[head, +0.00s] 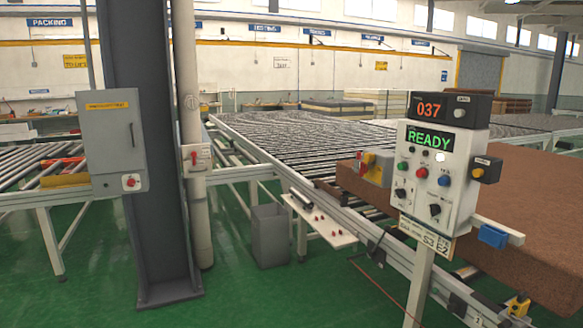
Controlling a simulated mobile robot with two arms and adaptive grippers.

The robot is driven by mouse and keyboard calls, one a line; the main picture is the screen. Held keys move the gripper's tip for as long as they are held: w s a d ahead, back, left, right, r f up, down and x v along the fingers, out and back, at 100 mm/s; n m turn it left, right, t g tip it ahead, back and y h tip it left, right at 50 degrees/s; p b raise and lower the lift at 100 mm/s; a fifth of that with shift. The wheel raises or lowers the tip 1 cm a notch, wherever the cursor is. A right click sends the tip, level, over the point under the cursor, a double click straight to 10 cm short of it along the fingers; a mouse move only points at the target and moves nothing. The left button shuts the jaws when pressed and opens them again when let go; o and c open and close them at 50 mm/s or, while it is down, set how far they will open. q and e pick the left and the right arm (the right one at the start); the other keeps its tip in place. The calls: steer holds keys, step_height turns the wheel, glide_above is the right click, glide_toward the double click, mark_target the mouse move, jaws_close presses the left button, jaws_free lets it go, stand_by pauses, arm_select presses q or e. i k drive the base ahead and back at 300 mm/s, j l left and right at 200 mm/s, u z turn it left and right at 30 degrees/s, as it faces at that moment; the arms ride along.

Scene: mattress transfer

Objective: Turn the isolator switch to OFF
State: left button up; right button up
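A grey box with a red and yellow rotary handle (368,160), looking like an isolator switch, is fixed to the left side of the control panel (432,185). Its handle position and any ON/OFF lettering are too small to read. A second switch box (196,158), white with a red handle, is on the pale vertical pipe. A grey wall cabinet (110,140) on the left column carries a red knob (131,181) on a light plate. I cannot tell for certain which is the task's isolator. Neither of my grippers is in view.
The panel has a green READY display (429,140), an orange 037 display (431,107), and several buttons and knobs. A brown mattress block (530,215) lies on the conveyor behind it. A grey bin (270,236) stands on the green floor, which is clear in front.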

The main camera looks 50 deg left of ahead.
mark_target(363, 169)
steer(key=u, duration=1.05)
steer(key=i+j+z, duration=0.1)
steer(key=i+z, duration=0.25)
steer(key=i, duration=0.3)
